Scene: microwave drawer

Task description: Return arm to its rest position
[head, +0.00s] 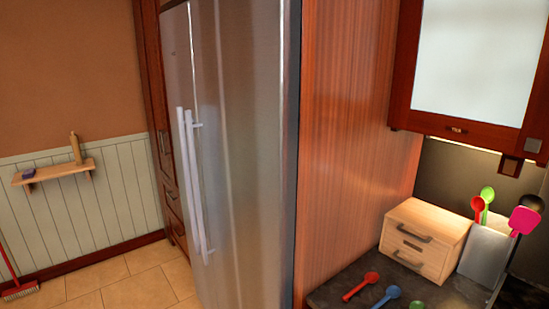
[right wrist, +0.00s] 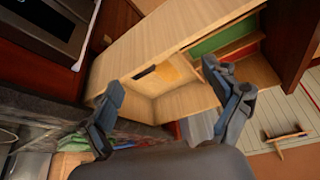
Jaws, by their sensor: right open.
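My right gripper (right wrist: 163,82) shows in the right wrist view with its two dark fingers spread wide and nothing between them. Beyond the fingers is a light wooden unit (right wrist: 150,50) with open compartments, one with a green inside. The fingers overlap the unit in the picture; I cannot tell whether they touch it. Neither gripper shows in the head view.
In the head view a wooden drawer box (head: 428,238) stands on the dark counter beside a utensil holder (head: 484,252). Red (head: 361,287) and blue spoons (head: 387,297) lie in front. A tall steel fridge (head: 245,150) stands to the left. A wall shelf (head: 53,172) is at far left.

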